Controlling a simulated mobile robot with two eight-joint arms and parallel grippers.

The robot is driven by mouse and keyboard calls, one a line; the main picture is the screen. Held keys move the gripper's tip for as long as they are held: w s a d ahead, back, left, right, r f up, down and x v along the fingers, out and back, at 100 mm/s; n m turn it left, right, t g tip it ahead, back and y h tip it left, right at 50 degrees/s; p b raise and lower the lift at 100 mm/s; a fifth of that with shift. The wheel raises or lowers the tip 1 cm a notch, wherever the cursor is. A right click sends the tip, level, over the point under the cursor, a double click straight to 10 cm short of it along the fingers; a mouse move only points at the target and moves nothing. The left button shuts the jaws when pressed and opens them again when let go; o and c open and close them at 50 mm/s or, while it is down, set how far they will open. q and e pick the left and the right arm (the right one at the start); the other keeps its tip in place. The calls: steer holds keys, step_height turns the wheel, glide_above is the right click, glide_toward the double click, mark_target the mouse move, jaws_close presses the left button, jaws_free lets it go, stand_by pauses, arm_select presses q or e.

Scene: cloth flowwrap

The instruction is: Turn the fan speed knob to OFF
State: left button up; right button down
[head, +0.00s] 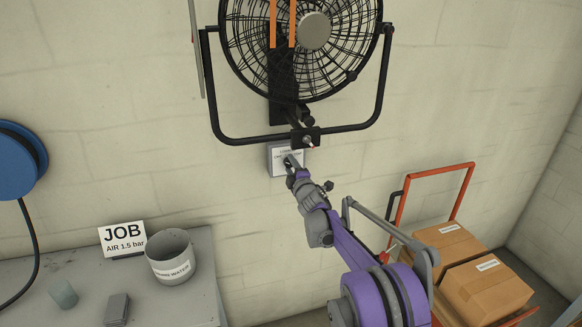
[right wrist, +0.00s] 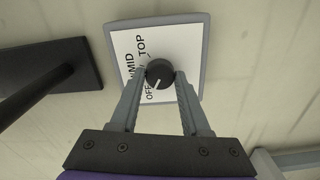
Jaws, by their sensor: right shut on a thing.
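The fan speed knob (right wrist: 160,73) is a round black knob on a white plate (right wrist: 184,40) lettered OFF, MID and TOP. In the right wrist view its white mark points down and left, towards the OFF lettering. The grey control box (head: 274,160) is on the wall below the fan. My right gripper (right wrist: 160,76) is shut on the knob, with one finger on each side. In the head view my right gripper (head: 290,168) reaches the box and covers the knob. My left gripper is not in view.
The black wall fan (head: 350,75) and its bracket (head: 245,138) hang just above the box. A grey bench (head: 195,290) at lower left holds a JOB sign (head: 122,240) and a bucket (head: 170,257). A red cart (head: 437,170) with cartons (head: 487,290) stands at right.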

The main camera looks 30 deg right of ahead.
steer(key=shift+c, duration=1.9)
jaws_free()
steer(key=b+v, duration=0.1)
steer(key=v, duration=1)
steer(key=shift+b, duration=0.4)
steer(key=shift+a, duration=0.15)
